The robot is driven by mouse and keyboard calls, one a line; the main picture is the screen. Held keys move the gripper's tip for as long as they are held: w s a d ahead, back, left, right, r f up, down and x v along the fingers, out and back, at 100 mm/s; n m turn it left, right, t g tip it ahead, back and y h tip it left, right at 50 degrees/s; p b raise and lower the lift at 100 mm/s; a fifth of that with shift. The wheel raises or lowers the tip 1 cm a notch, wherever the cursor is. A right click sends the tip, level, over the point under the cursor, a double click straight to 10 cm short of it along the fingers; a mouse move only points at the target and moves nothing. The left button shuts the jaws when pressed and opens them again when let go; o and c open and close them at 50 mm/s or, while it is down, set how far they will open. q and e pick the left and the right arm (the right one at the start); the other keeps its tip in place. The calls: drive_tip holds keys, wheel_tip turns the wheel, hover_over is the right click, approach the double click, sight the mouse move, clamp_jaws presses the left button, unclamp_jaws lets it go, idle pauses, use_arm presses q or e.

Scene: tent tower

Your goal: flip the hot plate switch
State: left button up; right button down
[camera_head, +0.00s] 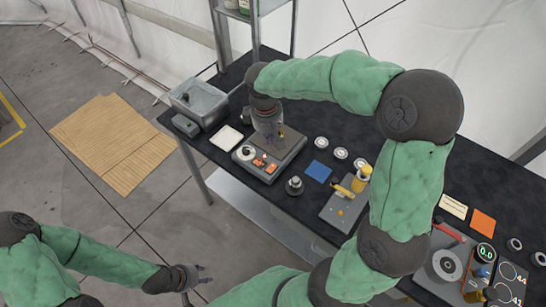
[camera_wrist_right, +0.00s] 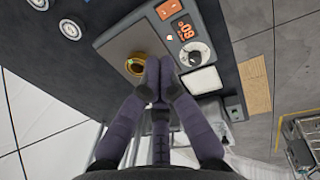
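The hot plate (camera_head: 290,143) is a grey box on the black table. Its front has a white dial (camera_head: 245,153), an orange display (camera_head: 258,162) and an orange switch (camera_head: 271,168). In the right wrist view the switch (camera_wrist_right: 168,9) is at the top edge, beyond the lit display (camera_wrist_right: 184,28) and dial (camera_wrist_right: 195,55). My right gripper (camera_wrist_right: 158,72) is over the hot plate near the dial, its fingertips together, apart from the switch. A brass-coloured round piece (camera_wrist_right: 135,65) is beside the fingertips; contact is unclear. My left gripper (camera_head: 198,279) is empty, fingers apart, off the table.
A grey metal basin (camera_head: 198,100) and a white tray (camera_head: 226,138) are left of the hot plate. A small round weight-like item (camera_head: 294,186), a blue square (camera_head: 318,171) and a grey board (camera_head: 340,215) with a yellow bottle are to its right. A shelf post stands behind.

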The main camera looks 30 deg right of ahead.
sight(274, 164)
drive_tip(key=f+b, duration=0.1)
drive_tip(key=f, duration=0.3)
drive_tip(key=d+f+b, duration=0.1)
drive_tip(key=f, duration=0.4)
drive_tip(key=f+b, duration=0.1)
drive_tip(key=f, duration=0.4)
drive_tip(key=shift+w+d, duration=0.3)
drive_tip(key=shift+d+f+b, duration=0.1)
drive_tip(key=shift+f+b, duration=0.2)
drive_tip(key=shift+f, duration=0.05)
drive_tip(key=shift+s+a+r, duration=0.25)
drive_tip(key=shift+a+r, duration=0.1)
drive_tip(key=shift+a, duration=0.4)
drive_tip(key=shift+r, duration=0.15)
